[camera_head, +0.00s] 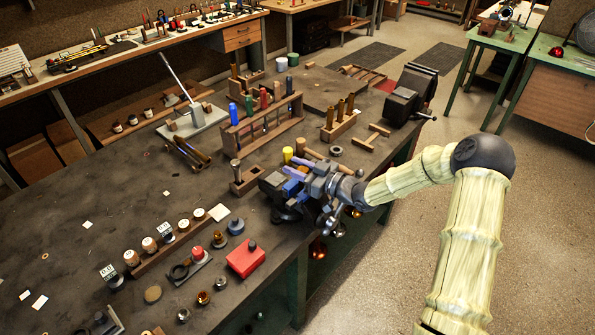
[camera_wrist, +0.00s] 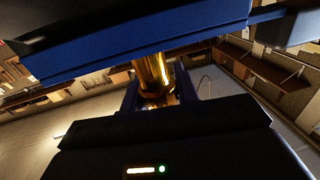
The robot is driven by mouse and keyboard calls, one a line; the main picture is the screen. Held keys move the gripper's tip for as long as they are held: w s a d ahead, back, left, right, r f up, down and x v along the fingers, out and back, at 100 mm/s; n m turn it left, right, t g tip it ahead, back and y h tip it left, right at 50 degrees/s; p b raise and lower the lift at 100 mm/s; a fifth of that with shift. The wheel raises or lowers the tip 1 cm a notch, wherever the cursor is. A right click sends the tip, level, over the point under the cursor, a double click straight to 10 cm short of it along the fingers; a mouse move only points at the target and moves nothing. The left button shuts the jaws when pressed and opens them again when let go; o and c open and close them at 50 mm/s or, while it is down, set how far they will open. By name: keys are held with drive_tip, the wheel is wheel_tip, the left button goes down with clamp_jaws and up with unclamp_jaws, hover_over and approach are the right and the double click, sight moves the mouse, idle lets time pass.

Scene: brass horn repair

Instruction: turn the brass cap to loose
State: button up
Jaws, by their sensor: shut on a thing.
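My gripper (camera_head: 296,180) is at the right edge of the dark workbench, over a small dark and blue clamp-like fixture. In the wrist view its blue fingers (camera_wrist: 158,92) stand on either side of a shiny brass cylinder (camera_wrist: 151,72), which I take to be the brass cap or the part bearing it. The gripper is shut on it. A blue bar across the top of the wrist view hides its upper end. In the head view my gripper hides the cap, so its turn and any thread cannot be seen.
A wooden tool rack (camera_head: 265,123) and a yellow-topped tool (camera_head: 287,154) stand close behind my gripper. A red box (camera_head: 246,259) and small jars are in front. A black vise (camera_head: 408,97) is at the far right corner.

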drive_tip(key=shift+n+g+y, duration=0.3)
drive_tip(key=shift+n+g, duration=0.2)
drive_tip(key=shift+g, duration=0.2)
drive_tip(key=shift+s+g, duration=0.1)
drive_tip(key=shift+g, duration=0.2)
drive_tip(key=o, duration=1)
drive_tip(key=b+v, duration=0.4)
drive_tip(key=v, duration=1.3)
drive_tip(key=shift+d+f, duration=0.15)
drive_tip(key=shift+f, duration=0.1)
